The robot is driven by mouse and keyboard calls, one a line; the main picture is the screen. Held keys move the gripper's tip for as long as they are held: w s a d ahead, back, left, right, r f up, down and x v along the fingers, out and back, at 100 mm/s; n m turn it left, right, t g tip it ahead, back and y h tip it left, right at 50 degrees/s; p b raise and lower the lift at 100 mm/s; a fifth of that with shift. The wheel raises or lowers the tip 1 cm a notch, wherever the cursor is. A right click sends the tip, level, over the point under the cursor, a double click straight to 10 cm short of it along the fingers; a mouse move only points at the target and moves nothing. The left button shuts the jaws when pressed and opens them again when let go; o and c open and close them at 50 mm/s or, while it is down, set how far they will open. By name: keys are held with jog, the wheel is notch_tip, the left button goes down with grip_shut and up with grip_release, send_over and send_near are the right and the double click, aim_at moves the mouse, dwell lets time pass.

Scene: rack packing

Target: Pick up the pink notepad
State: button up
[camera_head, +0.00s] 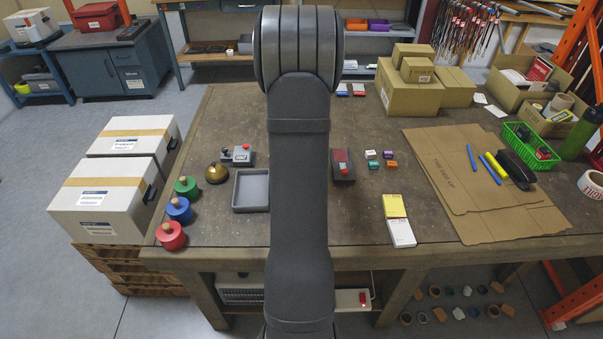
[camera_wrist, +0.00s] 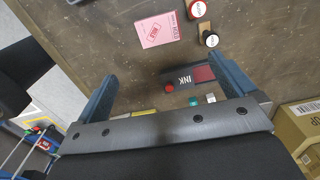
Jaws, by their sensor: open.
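The pink notepad (camera_wrist: 157,30) lies flat on the table near the top of the wrist view, with a red label and dark print on its cover. In the head view it does not show; my arm covers the middle of the table. My gripper (camera_wrist: 165,72) is open and empty, its two blue fingers set wide apart. The notepad lies beyond the fingertips, roughly midway between them, and is not touched.
A dark ink box (camera_wrist: 188,77) with a red knob lies between the fingers. Two stamps (camera_wrist: 210,39) stand right of the notepad.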

notch_tip(320, 180, down, 12)
jog(key=shift+r, duration=0.2)
jog(key=shift+s+d+f, duration=0.15)
jog(key=shift+f, duration=2.55)
jog(key=shift+c, duration=0.4)
jog(key=c, duration=0.8)
jog(key=shift+r, duration=0.15)
